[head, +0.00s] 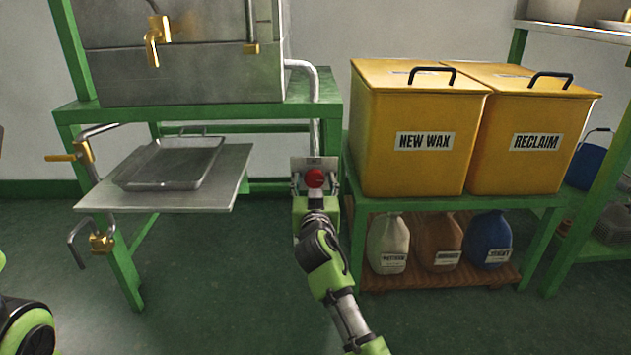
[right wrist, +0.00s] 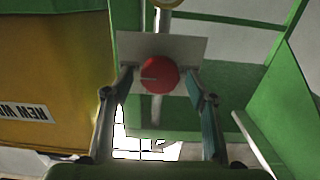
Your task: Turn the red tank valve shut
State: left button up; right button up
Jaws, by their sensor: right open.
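The red tank valve (head: 314,178) is a round red knob on a pale metal plate, at the right front of the green tank stand. In the right wrist view the red knob (right wrist: 159,75) sits in front of its plate (right wrist: 187,47), with a small dark mark on its left side. My right gripper (head: 315,183) is at the valve. Its two fingers (right wrist: 160,79) are open, one on each side of the knob, with gaps between the fingers and the knob. My left gripper is not in view.
Yellow NEW WAX (head: 405,165) and RECLAIM (head: 520,170) bins stand on a green bench close to the right. A metal tray (head: 150,183) rests on a shelf at the left, near brass taps (head: 101,243). The green floor in front is open.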

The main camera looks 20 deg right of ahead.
jog(key=c, duration=1.1)
